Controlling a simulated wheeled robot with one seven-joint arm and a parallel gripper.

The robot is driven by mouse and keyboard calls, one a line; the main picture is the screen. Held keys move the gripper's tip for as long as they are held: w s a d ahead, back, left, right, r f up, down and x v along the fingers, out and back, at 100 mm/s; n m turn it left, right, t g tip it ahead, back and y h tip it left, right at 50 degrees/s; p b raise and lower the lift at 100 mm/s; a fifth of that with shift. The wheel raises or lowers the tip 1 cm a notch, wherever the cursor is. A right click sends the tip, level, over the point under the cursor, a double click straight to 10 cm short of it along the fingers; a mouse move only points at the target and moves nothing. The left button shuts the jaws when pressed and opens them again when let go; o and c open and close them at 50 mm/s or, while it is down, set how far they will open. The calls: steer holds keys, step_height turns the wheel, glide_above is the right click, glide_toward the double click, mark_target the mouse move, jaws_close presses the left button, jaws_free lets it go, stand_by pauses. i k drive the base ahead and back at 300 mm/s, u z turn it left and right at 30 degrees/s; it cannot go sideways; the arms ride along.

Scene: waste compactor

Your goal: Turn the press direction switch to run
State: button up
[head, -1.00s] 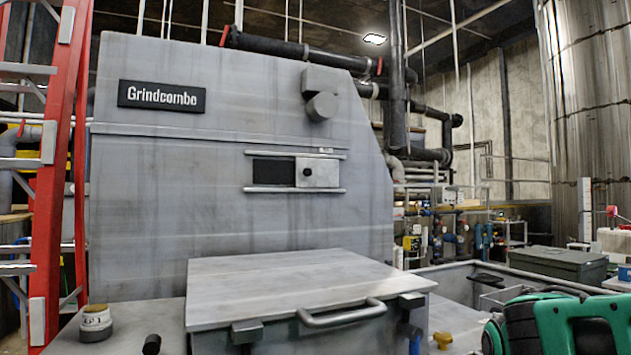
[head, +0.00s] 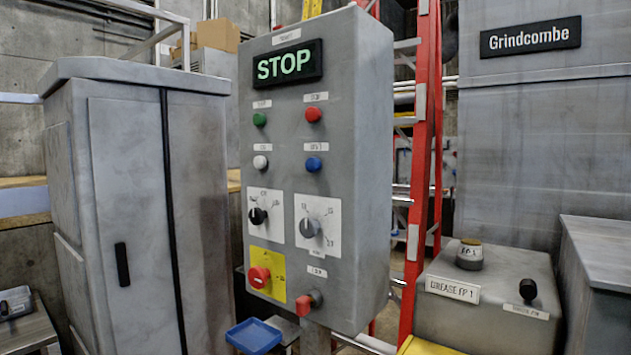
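A grey control box (head: 372,180) stands in the middle of the head view, with a lit display (head: 288,64) reading STOP in green. Below it are a green button (head: 259,119), a red button (head: 313,114), a white button (head: 260,162) and a blue button (head: 313,164). Lower down are a black rotary knob (head: 257,215) and a grey rotary knob (head: 309,228), each on a white plate. Their small labels are unreadable, so I cannot tell which is the press direction switch. My gripper is out of view.
A red mushroom button (head: 259,277) on yellow and a red-handled switch (head: 307,302) sit at the box's bottom. A blue tray (head: 253,336) is below. A tall cabinet (head: 130,210) stands left; a red ladder (head: 421,190) and the Grindcombe machine (head: 540,140) are right.

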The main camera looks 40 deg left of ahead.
mark_target(256, 216)
steer(key=k, duration=0.9)
steer(key=u, duration=2.05)
steer(key=i, duration=0.75)
steer(key=z, duration=0.95)
